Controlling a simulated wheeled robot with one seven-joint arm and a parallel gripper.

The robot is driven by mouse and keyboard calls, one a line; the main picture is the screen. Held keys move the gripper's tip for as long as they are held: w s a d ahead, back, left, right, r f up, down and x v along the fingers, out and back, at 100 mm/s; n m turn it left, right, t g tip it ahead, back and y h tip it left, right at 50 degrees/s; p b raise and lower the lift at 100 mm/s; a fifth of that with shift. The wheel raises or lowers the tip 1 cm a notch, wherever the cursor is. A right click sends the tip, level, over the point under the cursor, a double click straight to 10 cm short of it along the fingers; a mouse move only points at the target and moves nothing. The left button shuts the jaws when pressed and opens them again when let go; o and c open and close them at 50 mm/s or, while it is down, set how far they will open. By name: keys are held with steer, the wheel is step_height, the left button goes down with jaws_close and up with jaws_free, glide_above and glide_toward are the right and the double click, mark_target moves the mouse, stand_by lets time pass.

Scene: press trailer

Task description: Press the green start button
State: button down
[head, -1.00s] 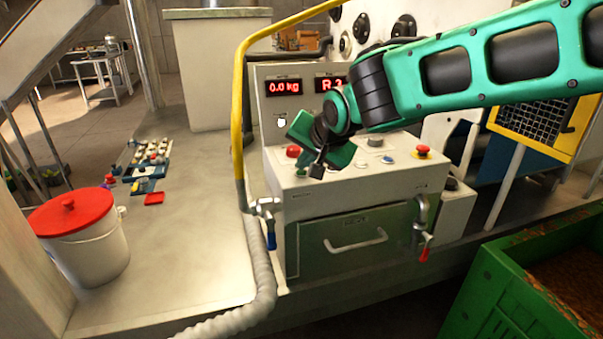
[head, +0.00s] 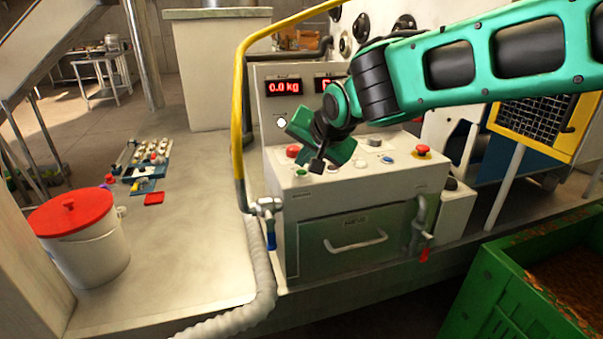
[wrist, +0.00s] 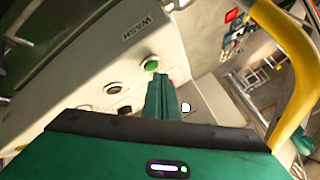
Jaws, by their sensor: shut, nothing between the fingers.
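The green button (head: 301,172) is a small round button on the top of the white control console (head: 350,190), near its front left. In the wrist view the green button (wrist: 151,65) shows just beyond my fingertips, beside a label reading WASH. My gripper (head: 317,166) points down over the console top, just right of the green button in the head view. Its fingers (wrist: 160,78) are closed together and empty. I cannot tell whether the tips touch the panel.
A red button (head: 293,151) sits behind the green one, and a red-and-yellow emergency stop (head: 421,152) is at the right. A yellow rail (head: 239,100) rises at the console's left. A red-lidded bucket (head: 85,245) and a green crate (head: 500,290) stand on either side.

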steer(key=shift+r, duration=0.25)
steer(key=shift+r, duration=2.4)
steer(key=s+d+f+g+h, duration=0.1)
steer(key=s+d+f, duration=0.25)
steer(key=d, duration=0.65)
steer(key=s+d+f+m+g+h, duration=0.1)
steer(key=s+d+f+g+h, duration=0.3)
steer(key=d, duration=0.6)
steer(key=s+d+f+t+y, duration=0.15)
steer(key=s+d, duration=0.35)
steer(key=d, duration=0.5)
steer(key=s+d+f+g, duration=0.1)
steer(key=s+d+f, duration=0.1)
steer(key=s, duration=0.5)
steer(key=s+d+f+g, duration=0.2)
steer(key=s+d+f, duration=0.1)
steer(key=s, duration=0.5)
steer(key=s+d+f+g, duration=0.2)
steer(key=s+d+f, duration=0.1)
steer(key=s, duration=0.4)
steer(key=shift+s+d+m, duration=0.25)
steer(key=shift+d+m, duration=0.15)
steer(key=shift+d, duration=0.25)
